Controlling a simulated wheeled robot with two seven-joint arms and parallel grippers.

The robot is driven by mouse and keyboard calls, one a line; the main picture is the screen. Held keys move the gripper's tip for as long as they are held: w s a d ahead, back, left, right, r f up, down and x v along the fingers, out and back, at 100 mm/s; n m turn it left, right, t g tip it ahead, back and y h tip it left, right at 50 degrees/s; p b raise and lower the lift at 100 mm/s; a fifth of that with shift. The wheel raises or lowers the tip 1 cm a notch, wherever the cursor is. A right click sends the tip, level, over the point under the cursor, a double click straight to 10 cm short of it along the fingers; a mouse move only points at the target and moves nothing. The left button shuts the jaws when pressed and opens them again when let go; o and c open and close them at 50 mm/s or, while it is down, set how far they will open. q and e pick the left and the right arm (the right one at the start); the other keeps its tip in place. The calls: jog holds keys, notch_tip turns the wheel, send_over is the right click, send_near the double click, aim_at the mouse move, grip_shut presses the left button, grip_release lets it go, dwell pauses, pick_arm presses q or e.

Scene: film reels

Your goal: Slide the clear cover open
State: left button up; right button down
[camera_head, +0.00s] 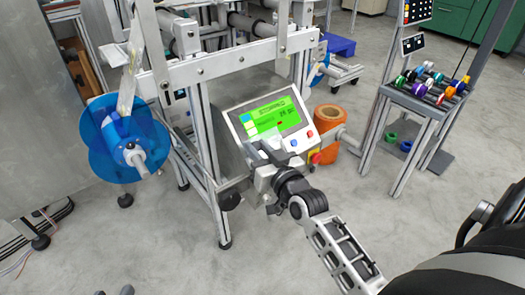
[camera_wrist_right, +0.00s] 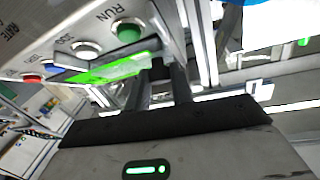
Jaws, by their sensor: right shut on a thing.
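The control box (camera_head: 235,120) with a lit green screen (camera_head: 270,119) stands at the middle of the head view. In the right wrist view its button panel (camera_wrist_right: 75,20) shows a green RUN button (camera_wrist_right: 128,31) and others. The gripper hides part of the cover in the head view. My left gripper is not in view.
A blue reel (camera_head: 100,150) hangs on the metal frame (camera_head: 215,65) to the left. An orange roll (camera_head: 328,128) stands right of the box. A rack of coloured spools (camera_head: 430,90) is at the right. The front floor (camera_head: 150,250) is mostly clear.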

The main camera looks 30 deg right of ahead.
jog(key=c, duration=1.2)
grip_release()
jog(key=shift+s, duration=0.55)
pick_arm(q)
jog(key=f+p, duration=0.1)
jog(key=a+f+g+y+p, duration=0.1)
jog(key=p, duration=0.1)
jog(key=shift+w+f+g, duration=0.1)
jog(key=shift+g, duration=0.2)
pick_arm(e)
jog(key=s+a, duration=0.1)
jog(key=s, duration=1.3)
jog(key=shift+s, duration=0.4)
